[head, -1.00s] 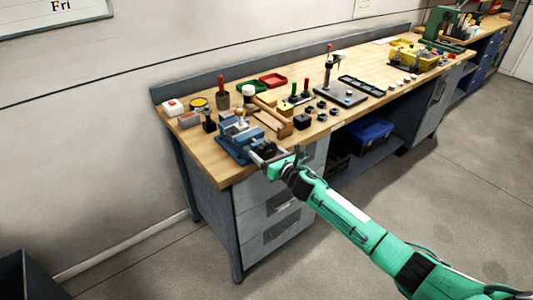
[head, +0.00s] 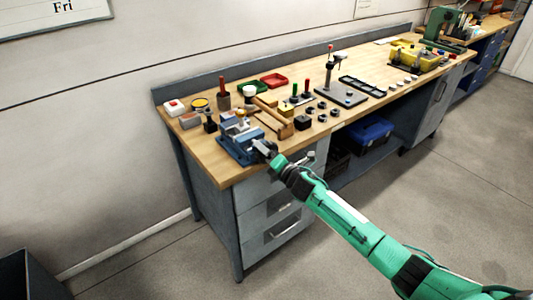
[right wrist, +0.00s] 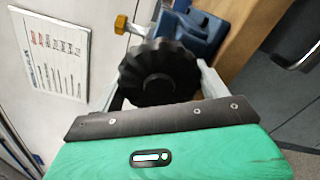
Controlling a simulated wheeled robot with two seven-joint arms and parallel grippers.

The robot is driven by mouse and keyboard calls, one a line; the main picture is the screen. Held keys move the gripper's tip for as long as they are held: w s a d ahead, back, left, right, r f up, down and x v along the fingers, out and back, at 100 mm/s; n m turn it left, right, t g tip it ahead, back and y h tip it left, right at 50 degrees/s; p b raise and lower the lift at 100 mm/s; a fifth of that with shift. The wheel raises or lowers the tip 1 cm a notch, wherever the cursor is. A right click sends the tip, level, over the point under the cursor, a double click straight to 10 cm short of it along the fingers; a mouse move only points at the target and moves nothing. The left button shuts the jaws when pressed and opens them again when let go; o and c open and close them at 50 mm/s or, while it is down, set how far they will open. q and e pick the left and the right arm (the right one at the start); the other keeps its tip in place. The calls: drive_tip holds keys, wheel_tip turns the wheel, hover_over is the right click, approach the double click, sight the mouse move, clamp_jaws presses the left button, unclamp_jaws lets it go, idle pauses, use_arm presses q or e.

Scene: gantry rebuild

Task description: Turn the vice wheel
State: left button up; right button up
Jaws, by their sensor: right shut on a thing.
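The blue vice (head: 236,150) is on the near left corner of the wooden bench, and its blue body also shows at the top of the right wrist view (right wrist: 203,28). The vice wheel (right wrist: 158,72) is black and scalloped, with a round hub facing the camera. My right gripper (head: 262,149) is at the front of the vice. In the right wrist view my right gripper (right wrist: 160,86) has one pale finger on each side of the wheel, shut on it. In the head view the gripper largely hides the wheel. My left gripper is not in view.
Behind the vice are a red-handled tool (head: 223,94), a wooden frame (head: 272,122) and small black blocks. A stand on a dark plate (head: 341,95) is farther right.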

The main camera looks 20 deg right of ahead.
drive_tip(key=m+p, duration=0.1)
drive_tip(key=m, duration=0.4)
drive_tip(key=shift+r+m, duration=0.1)
drive_tip(key=shift+m, duration=0.2)
drive_tip(key=m+p, duration=0.1)
drive_tip(key=m, duration=0.4)
drive_tip(key=shift+r, duration=0.1)
drive_tip(key=m+p, duration=0.1)
drive_tip(key=m, duration=0.3)
drive_tip(key=shift+m, duration=0.4)
drive_tip(key=m, duration=0.4)
drive_tip(key=shift+d+m, duration=0.1)
drive_tip(key=shift+m, duration=0.2)
drive_tip(key=m, duration=0.3)
drive_tip(key=shift+m, duration=0.3)
drive_tip(key=m+b, duration=0.1)
drive_tip(key=m, duration=0.3)
drive_tip(key=shift+d+m+b, duration=0.15)
drive_tip(key=shift+m+b, duration=0.15)
drive_tip(key=shift+b, duration=0.05)
drive_tip(key=m, duration=0.1)
drive_tip(key=m+b, duration=0.1)
drive_tip(key=m, duration=0.2)
drive_tip(key=shift+f+m+b, duration=0.25)
drive_tip(key=shift+m+b, duration=0.05)
drive_tip(key=shift+b, duration=0.1)
drive_tip(key=shift+m+b, duration=0.8)
drive_tip(key=shift+m, duration=1.4)
